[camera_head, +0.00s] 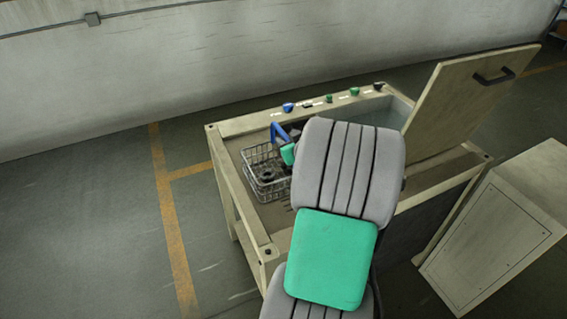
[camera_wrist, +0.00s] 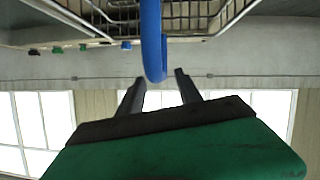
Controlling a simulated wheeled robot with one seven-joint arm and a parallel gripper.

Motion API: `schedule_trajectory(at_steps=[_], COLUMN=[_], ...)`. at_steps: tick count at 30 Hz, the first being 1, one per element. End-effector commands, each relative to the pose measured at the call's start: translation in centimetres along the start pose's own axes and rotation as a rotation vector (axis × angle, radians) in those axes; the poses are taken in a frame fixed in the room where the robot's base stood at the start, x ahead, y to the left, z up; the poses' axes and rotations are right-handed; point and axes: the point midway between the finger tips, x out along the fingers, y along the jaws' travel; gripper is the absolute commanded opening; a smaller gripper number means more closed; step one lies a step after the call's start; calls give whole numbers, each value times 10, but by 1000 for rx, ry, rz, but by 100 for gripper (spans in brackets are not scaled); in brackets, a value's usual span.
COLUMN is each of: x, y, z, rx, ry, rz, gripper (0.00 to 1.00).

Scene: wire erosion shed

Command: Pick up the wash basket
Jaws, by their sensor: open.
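The wash basket (camera_head: 252,185) is a wire-mesh basket with a blue handle (camera_head: 277,133), standing on the left part of the machine's top. Dark parts lie in it. In the wrist view its wire mesh (camera_wrist: 200,22) fills the top, and the blue handle (camera_wrist: 151,35) runs down to between my finger tips. My gripper (camera_wrist: 160,76) is open, with a dark finger on each side of the handle; I cannot tell whether either touches it. In the head view my arm hides the basket's right side and most of the gripper.
The machine bench (camera_head: 250,225) has coloured knobs along its back edge and a raised lid (camera_head: 465,100) over a basin (camera_head: 390,110) at right. A beige cabinet (camera_head: 505,230) stands at the right. Open floor (camera_head: 80,230) lies to the left.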

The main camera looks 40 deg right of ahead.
Motion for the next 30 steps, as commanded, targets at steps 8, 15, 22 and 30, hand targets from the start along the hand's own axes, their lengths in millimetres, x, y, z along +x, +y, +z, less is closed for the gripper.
schedule_trajectory(at_steps=[8, 15, 22, 30], x=[18, 18, 18, 18], y=[0, 0, 0, 0], z=[-1, -1, -1, -1], rx=[0, 0, 0, 0], ry=[1, 1, 1, 0], rz=[-1, -1, -1, -1], gripper=[42, 28, 10, 0])
